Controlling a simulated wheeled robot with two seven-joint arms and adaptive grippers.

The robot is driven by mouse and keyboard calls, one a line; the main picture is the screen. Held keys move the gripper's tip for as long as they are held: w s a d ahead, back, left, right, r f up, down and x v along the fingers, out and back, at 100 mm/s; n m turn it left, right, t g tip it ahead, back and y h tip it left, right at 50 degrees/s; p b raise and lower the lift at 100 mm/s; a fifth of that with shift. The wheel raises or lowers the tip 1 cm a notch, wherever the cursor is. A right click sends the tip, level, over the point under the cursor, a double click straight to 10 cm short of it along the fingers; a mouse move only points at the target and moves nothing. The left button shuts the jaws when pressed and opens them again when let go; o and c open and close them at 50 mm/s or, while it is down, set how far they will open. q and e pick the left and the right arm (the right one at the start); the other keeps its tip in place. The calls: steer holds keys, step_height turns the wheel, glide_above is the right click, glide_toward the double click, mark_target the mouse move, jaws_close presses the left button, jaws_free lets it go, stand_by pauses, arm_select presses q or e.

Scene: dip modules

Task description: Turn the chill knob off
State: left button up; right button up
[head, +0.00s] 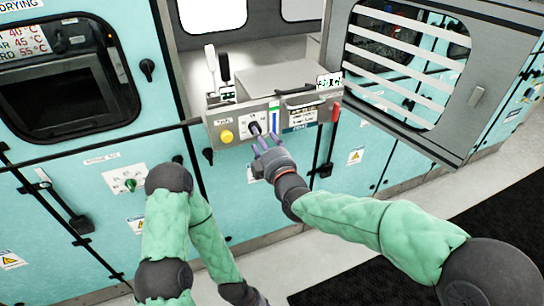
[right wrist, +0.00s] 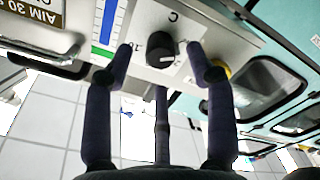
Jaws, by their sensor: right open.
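A black knob (head: 255,128) sits on a white dial plate on the front of the grey control box. In the right wrist view the knob (right wrist: 161,48) shows a pale pointer mark, and its plate bears a letter C, upside down. I cannot read a chill label. My right gripper (head: 264,143) is just in front of the knob and below it. In the right wrist view its open fingers (right wrist: 162,62) stand on both sides of the knob, with a gap to it; a third finger is below. My left arm hangs folded, its fingers out of the frame.
Beside the knob are a yellow button (head: 227,136), a blue-green bar gauge (head: 274,117) and a red part (head: 336,111). Two levers (head: 217,70) rise from the box's left. A slatted window door (head: 405,65) stands open at right. A green knob (head: 130,184) is lower left.

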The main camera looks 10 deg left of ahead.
steer(key=v, duration=0.8)
steer(key=shift+w+f, duration=0.1)
steer(key=shift+f, duration=0.05)
steer(key=s+d+f+m+g+h, duration=0.1)
steer(key=d+f+m+g+h, duration=0.45)
steer(key=f, duration=1.05)
steer(key=s+d+f+m+g, duration=0.15)
steer(key=d+f+m, duration=0.5)
steer(key=f, duration=0.95)
steer(key=s+d+f+m+g, duration=0.3)
steer(key=s+d+f+m, duration=0.1)
steer(key=s+f, duration=0.4)
steer(key=s+d+f+m+g, duration=0.4)
steer(key=s+f, duration=0.5)
steer(key=s, duration=0.3)
steer(key=shift+d+g, duration=0.3)
steer(key=shift+d, duration=0.05)
steer(key=shift+w+f+h, duration=0.1)
steer(key=shift+h, duration=0.15)
